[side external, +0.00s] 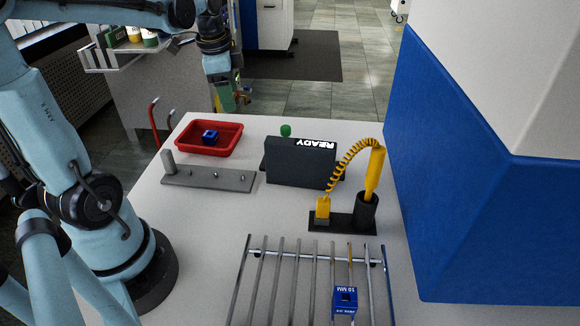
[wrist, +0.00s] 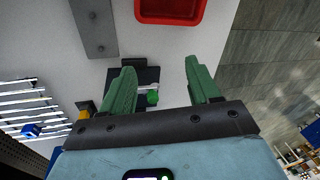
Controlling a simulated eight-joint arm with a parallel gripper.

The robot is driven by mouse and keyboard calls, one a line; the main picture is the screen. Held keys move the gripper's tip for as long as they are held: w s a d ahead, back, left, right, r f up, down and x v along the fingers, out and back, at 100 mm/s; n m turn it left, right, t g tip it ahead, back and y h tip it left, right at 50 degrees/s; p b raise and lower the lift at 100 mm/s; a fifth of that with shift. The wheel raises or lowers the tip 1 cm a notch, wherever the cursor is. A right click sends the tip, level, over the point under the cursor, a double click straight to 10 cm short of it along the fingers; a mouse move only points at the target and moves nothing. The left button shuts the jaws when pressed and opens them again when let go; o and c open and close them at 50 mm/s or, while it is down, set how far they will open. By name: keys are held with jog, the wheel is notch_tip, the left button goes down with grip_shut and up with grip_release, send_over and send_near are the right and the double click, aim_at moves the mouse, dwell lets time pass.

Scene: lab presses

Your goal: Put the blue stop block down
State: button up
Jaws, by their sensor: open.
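A blue block marked 10 MM (side external: 344,302) sits on the bars of the metal rack (side external: 262,285) at the front; it also shows as a small blue shape in the wrist view (wrist: 31,131). A second, smaller-looking blue block (side external: 210,137) lies in the red tray (side external: 236,146). The pictures do not tell which is the stop block. My gripper (side external: 229,104) is raised behind the red tray, apart from both blocks. In the wrist view its green fingers (wrist: 160,65) stand wide apart with nothing held between them.
A grey plate with pegs (side external: 210,180) lies before the tray. A dark READY sign (side external: 300,163), a green button (side external: 286,130) and a yellow handset with coiled cord (side external: 375,172) stand mid-table. A large blue-and-white machine (side external: 450,190) bounds the right.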

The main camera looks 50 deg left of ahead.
jog(key=s+d+f+n+t, duration=0.1)
jog(key=d+n+t, duration=0.1)
jog(key=d, duration=0.7)
jog(key=s+d+n+t+h, duration=0.1)
jog(key=s+d+n+t, duration=0.1)
jog(key=d, duration=0.6)
jog(key=n+t, duration=0.1)
jog(key=n, duration=0.1)
jog(key=shift+s+d+f+n, duration=0.2)
jog(key=shift+d+f+n, duration=0.2)
